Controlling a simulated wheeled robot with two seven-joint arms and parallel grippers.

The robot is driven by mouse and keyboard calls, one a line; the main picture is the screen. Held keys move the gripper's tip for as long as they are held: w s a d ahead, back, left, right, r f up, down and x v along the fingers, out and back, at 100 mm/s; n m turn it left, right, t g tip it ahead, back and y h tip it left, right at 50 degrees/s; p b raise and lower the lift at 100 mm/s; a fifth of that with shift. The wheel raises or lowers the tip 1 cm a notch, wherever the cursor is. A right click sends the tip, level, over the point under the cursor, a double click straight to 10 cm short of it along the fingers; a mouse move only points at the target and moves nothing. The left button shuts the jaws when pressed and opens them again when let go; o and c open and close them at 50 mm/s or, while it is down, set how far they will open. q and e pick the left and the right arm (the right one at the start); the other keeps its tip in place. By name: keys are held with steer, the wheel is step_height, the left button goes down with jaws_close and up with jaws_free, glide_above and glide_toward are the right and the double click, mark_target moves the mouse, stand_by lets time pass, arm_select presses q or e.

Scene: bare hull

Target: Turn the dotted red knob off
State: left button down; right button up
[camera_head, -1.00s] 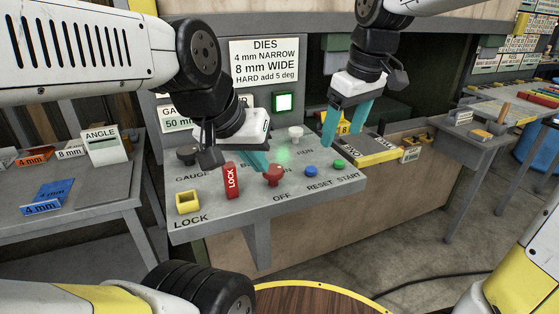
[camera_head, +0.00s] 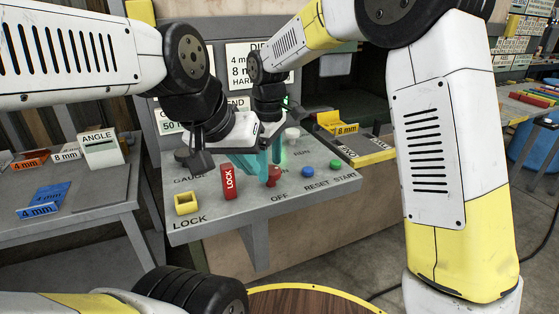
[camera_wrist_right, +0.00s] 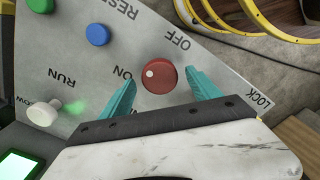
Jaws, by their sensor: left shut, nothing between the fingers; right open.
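The dotted red knob (camera_head: 273,179) is on the grey console's sloped top, partly hidden by gripper fingers in the head view. In the right wrist view the red knob (camera_wrist_right: 162,80) is clear, its white dot on the side by the ON label; the OFF label is toward the upper right. My right gripper (camera_wrist_right: 160,77) is open, with teal fingers either side of the knob; I cannot tell whether they touch it.
A red LOCK tag (camera_head: 228,182) and yellow holder (camera_head: 187,204) stand left of the knob. Blue (camera_head: 308,171) and green (camera_head: 336,164) buttons are to its right. A white knob (camera_wrist_right: 44,113) sits near RUN. The green-lit screen (camera_wrist_right: 18,165) shows in the wrist view.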

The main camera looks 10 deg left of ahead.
steer(key=shift+f, duration=0.65)
steer(key=c, duration=1.4)
steer(key=shift+o, duration=0.2)
